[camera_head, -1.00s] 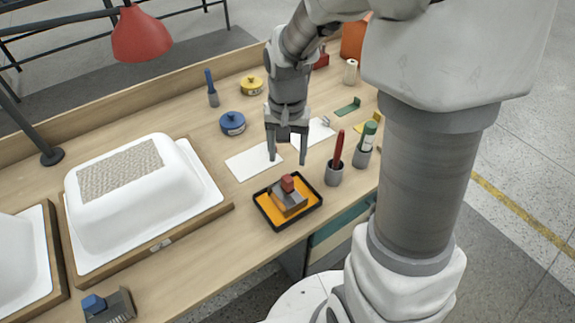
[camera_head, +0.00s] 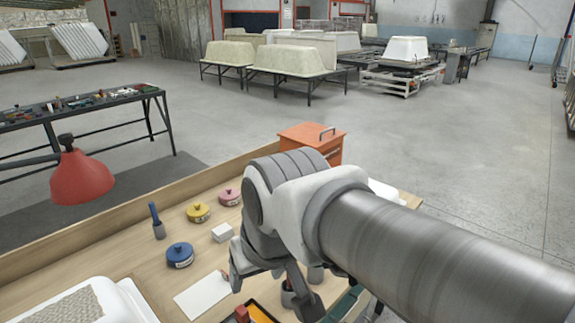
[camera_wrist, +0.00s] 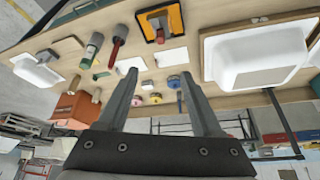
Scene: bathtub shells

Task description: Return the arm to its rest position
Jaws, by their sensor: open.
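My gripper (camera_wrist: 165,75) is open and empty in the wrist view, its two fingers spread apart. The wrist view shows the workbench upside down beyond the fingers, with no thing between them in contact. In the head view my arm reaches in from the right over the bench (camera_head: 140,262), bent at a large grey and white joint. The gripper end hangs below that joint, partly cut off by the bottom edge. It is near the black tray with orange lining (camera_head: 262,313).
A blue round tin (camera_head: 180,255), a yellow tin (camera_head: 198,212), a pink tin (camera_head: 229,197) and a white card (camera_head: 203,296) lie on the bench. A red lamp (camera_head: 82,178) stands left, an orange box (camera_head: 312,146) behind my arm. A white tub shell (camera_head: 85,303) is front left.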

